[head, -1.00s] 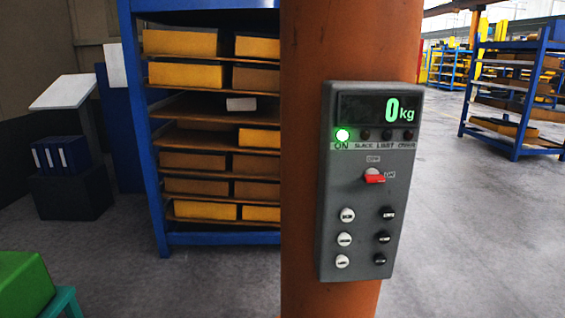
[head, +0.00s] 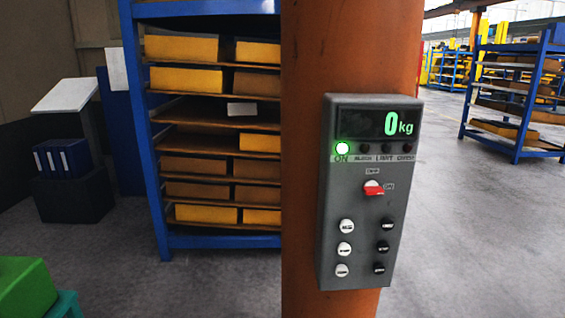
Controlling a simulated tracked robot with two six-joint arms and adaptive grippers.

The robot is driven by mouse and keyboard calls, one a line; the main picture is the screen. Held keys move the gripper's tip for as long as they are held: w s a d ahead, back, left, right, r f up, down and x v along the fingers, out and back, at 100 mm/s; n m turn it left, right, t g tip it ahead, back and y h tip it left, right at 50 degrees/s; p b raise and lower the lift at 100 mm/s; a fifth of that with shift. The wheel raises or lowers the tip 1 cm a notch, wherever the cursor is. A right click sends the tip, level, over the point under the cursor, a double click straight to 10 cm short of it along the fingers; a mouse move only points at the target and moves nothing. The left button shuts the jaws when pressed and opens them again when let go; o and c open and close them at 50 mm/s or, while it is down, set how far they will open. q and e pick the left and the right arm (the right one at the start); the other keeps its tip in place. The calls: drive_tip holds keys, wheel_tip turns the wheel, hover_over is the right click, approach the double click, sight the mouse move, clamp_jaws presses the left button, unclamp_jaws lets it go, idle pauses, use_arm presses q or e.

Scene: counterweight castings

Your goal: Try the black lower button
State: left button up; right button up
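The grey control box (head: 365,260) is fixed to an orange column in the head view. Its display (head: 380,122) reads 0 kg in green. The ON lamp (head: 342,148) glows green; the other lamps beside it are dark. A red switch (head: 373,189) sits below them, its lever toward the right, where a label reads ON. A column of white buttons (head: 346,226) is on the left. A column of black buttons is on the right, and the lowest black button (head: 379,268) is at the bottom right. Neither gripper is in view.
The orange column (head: 303,170) stands in the middle. A blue rack (head: 157,190) with yellow and brown castings is behind it on the left. A green object (head: 25,287) is at the lower left. Open grey floor (head: 470,230) lies to the right.

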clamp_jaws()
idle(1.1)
